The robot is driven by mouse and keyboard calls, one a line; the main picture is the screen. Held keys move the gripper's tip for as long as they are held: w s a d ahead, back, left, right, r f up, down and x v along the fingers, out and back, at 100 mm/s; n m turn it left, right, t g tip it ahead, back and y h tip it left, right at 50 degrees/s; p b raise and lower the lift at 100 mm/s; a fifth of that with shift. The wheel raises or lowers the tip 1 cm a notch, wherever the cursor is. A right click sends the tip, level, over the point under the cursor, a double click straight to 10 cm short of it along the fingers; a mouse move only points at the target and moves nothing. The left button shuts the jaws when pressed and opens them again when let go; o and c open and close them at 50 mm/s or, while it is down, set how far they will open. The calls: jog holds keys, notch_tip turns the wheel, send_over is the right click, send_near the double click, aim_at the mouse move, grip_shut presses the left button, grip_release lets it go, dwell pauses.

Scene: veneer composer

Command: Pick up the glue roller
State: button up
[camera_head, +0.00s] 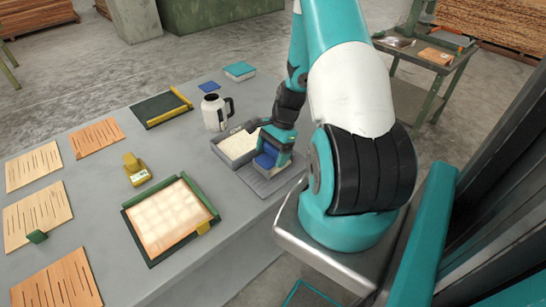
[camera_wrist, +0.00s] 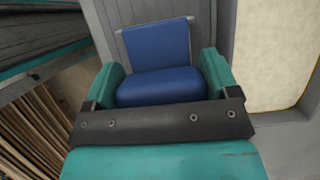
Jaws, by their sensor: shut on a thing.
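The glue roller appears as a blue part (camera_head: 265,161) at the right end of a grey tray (camera_head: 268,184) in the head view. In the wrist view the blue part (camera_wrist: 160,88) sits between two teal fingers, one on each side. My gripper (camera_wrist: 163,78) is shut on it. In the head view my gripper (camera_head: 272,150) reaches down from above at the tray. The gripper and arm partly hide the roller there, and I cannot tell whether it touches the tray.
The tray's other section (camera_head: 238,146) holds something cream. A white jug (camera_head: 214,112) stands close behind it. A framed pale panel (camera_head: 168,216), a yellow tool (camera_head: 134,170) and several slotted wood sheets (camera_head: 97,138) lie on the grey table. Bare table lies between them.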

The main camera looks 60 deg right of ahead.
notch_tip(320, 180, up, 20)
jog(key=shift+b, duration=0.35)
jog(key=o, duration=0.5)
jog(key=shift+c, duration=0.7)
